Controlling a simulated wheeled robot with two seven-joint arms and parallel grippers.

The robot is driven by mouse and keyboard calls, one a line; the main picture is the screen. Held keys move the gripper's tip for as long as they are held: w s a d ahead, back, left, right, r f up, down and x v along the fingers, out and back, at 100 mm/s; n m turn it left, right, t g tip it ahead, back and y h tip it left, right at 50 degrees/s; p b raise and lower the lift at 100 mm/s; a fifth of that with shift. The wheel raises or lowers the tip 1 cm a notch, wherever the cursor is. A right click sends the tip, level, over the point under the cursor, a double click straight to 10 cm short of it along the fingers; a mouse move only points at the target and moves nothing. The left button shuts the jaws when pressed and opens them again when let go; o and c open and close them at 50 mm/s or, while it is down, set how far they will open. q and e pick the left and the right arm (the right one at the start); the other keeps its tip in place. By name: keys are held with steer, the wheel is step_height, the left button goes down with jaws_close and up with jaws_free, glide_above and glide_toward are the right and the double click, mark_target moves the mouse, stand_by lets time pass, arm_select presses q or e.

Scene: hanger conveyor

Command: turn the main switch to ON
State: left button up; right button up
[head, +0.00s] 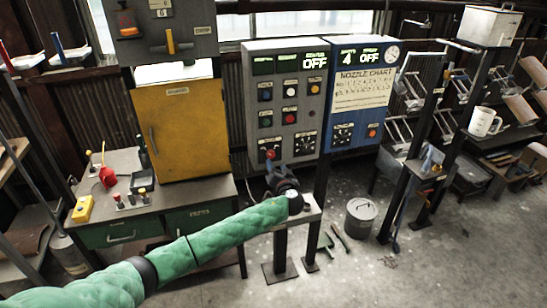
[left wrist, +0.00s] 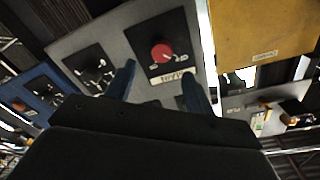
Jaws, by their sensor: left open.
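A red rotary knob (left wrist: 162,52) sits on a black square plate low on the grey control cabinet. A label (left wrist: 174,76) is fixed under it, too blurred to read surely. In the head view the red knob (head: 270,155) is at the cabinet's lower left, partly behind my gripper. The cabinet (head: 251,90) has a display reading OFF (head: 315,63). My left gripper (head: 272,167) is open and empty, in front of the plate. In the left wrist view its two blue fingers (left wrist: 160,88) are spread below the knob, apart from it.
A second black dial plate (head: 306,143) is right of the red knob. The blue cabinet (head: 343,132) adjoins on the right. A yellow cabinet (head: 183,128) and workbench (head: 117,216) stand left. A small stand (head: 310,212) is under my gripper, and a bucket (head: 361,216) is on the floor.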

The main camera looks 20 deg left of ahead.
mark_target(271, 155)
arm_select(q)
steer(key=p+x, duration=0.1)
steer(key=x, duration=0.2)
steer(key=p+x, duration=0.1)
steer(key=x, duration=0.1)
steer(key=shift+s+a+r+p, duration=0.1)
steer(key=shift+r+p, duration=0.15)
steer(key=shift+p, duration=0.1)
steer(key=shift+p+x, duration=0.35)
steer(key=shift+x, duration=0.55)
steer(key=shift+f, duration=0.2)
arm_select(e)
steer(key=r, duration=0.1)
steer(key=s+r, duration=0.1)
steer(key=r, duration=0.1)
steer(key=shift+s+r, duration=0.25)
steer(key=shift+r, duration=0.05)
